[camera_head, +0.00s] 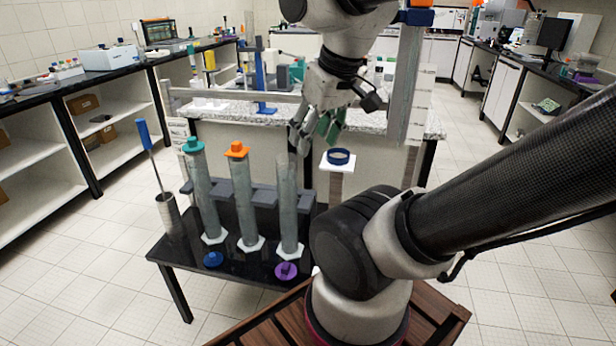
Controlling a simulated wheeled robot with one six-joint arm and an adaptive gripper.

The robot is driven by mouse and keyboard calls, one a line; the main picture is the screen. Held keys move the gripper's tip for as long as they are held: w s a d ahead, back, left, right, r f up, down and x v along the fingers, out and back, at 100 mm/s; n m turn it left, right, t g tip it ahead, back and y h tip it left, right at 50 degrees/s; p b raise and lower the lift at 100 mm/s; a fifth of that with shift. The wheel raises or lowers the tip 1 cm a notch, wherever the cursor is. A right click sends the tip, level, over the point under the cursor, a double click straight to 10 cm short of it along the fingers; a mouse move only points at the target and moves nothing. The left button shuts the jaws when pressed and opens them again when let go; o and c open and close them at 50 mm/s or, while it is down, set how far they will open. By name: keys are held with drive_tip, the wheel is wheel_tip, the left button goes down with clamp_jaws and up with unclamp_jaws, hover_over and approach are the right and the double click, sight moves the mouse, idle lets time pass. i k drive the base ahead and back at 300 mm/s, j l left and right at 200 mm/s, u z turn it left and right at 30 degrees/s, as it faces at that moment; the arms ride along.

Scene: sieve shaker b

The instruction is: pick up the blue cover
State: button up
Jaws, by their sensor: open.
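The blue cover (213,259) lies on the black table near its front edge, in front of a clear cylinder with a teal cap (193,145). It is a small, round, dark blue piece with a raised middle. My gripper (313,138) hangs above and behind the table, pointing down. Its fingers are apart and it looks empty. It is well up and to the right of the blue cover, not touching it.
An orange-capped cylinder (243,200) and an uncapped cylinder (288,210) stand on the black table (180,250). A purple cover (286,270) lies at right. A blue brush (149,150) stands in a holder. A white stand (336,185) bears a blue ring (338,157).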

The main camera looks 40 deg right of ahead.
sight(213, 260)
drive_tip(key=i+j, duration=0.75)
drive_tip(key=j+u, duration=0.05)
drive_tip(key=j, duration=0.05)
